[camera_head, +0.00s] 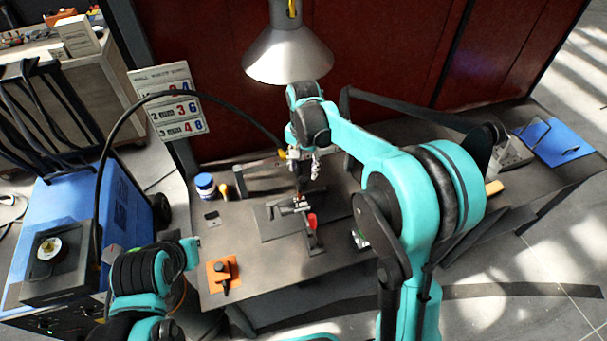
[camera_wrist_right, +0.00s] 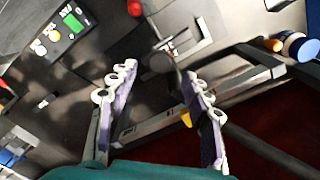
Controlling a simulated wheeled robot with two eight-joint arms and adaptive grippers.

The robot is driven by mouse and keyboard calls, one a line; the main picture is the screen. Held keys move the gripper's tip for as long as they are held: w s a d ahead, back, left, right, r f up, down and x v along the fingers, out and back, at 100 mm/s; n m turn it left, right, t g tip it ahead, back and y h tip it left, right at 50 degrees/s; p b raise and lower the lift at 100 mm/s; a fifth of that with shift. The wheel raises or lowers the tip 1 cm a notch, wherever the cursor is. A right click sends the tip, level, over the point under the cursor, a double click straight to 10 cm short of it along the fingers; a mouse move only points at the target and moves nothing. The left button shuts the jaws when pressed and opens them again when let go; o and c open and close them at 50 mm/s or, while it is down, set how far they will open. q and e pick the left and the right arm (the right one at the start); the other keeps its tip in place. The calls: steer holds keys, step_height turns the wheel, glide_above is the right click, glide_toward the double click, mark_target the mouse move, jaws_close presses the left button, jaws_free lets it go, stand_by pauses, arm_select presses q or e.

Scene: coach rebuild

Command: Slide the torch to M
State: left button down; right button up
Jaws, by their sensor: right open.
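The torch appears to be the dark round-ended body (camera_wrist_right: 162,64) in the right wrist view, with a yellow collar (camera_wrist_right: 186,119) near it. It is by a grey rail (camera_wrist_right: 245,78) that crosses the view. My right gripper (camera_wrist_right: 157,75) is open, its two fingers on either side of the torch and the rail; I cannot tell if they touch it. In the head view the right gripper (camera_head: 303,180) points down over the bench, and the rail (camera_head: 258,165) is partly hidden behind it. I cannot read an M mark.
A red knob (camera_head: 312,220) is close to the right gripper. A blue-and-white jar (camera_head: 205,186) stands at the bench's left, an orange pad (camera_head: 215,272) at its front left. A lamp (camera_head: 288,57) hangs above. A black hose (camera_head: 125,118) arcs from the blue welder (camera_head: 85,215).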

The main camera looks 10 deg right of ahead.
step_height(320, 180, up, 8)
steer(key=shift+f, duration=0.15)
steer(key=shift+s, duration=0.1)
stand_by(0.4)
steer(key=s+d+f+n+t+b, duration=0.3)
steer(key=s+f+b, duration=0.4)
steer(key=s+f, duration=0.2)
steer(key=s+d+f+n+t+b, duration=0.3)
steer(key=s+f+b, duration=0.5)
steer(key=s, duration=0.4)
steer(key=shift+s+d+f+n+t, duration=0.25)
steer(key=shift+s+f+n+t, duration=0.1)
steer(key=shift+n+t, duration=0.3)
